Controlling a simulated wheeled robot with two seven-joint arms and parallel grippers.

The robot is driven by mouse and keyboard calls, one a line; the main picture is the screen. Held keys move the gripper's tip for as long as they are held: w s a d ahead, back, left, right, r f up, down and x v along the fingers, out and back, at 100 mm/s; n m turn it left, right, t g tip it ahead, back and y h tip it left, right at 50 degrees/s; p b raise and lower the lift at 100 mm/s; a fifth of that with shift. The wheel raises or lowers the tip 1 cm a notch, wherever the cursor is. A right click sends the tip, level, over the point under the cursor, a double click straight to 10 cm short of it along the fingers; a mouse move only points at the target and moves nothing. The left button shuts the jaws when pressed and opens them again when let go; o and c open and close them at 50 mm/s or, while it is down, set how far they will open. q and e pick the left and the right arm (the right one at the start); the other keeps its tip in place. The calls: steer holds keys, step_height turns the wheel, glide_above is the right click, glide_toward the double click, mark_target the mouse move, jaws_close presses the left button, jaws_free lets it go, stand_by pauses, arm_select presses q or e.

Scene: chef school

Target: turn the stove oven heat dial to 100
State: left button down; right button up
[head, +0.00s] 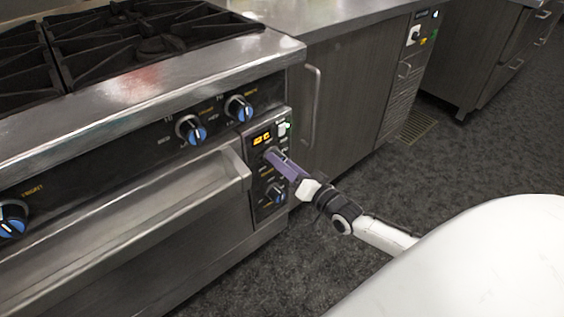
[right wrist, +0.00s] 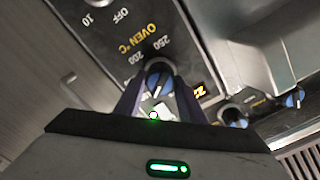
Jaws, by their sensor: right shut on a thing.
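The stove's oven control panel (head: 262,205) is at the right end of the stove front in the head view. My right gripper (head: 272,156) reaches it from the right with its purple fingers against the panel's upper dial. In the right wrist view, the oven heat dial (right wrist: 158,76), black with a blue and white face, sits between the two purple fingertips, and the gripper is shut on it. The markings "OVEN °C", 200 and 250 show beside the dial. The fingers hide part of the dial and scale. My left gripper is out of view.
A lower dial (head: 275,191) sits just below my fingers. An orange-lit display (head: 262,138) is just above. The oven door handle (head: 150,215) juts out to the left. Burner knobs (head: 190,130) line the stove front. A cabinet handle (head: 312,105) stands to the right.

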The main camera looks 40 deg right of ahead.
steer(key=shift+m, duration=0.4)
steer(key=o, duration=1.1)
steer(key=shift+c, duration=0.2)
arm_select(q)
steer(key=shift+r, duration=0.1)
arm_select(e)
steer(key=shift+s, duration=0.15)
arm_select(q)
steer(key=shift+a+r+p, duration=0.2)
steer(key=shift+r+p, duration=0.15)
steer(key=shift+p, duration=0.75)
arm_select(e)
steer(key=s, duration=1)
steer(key=shift+d, duration=0.4)
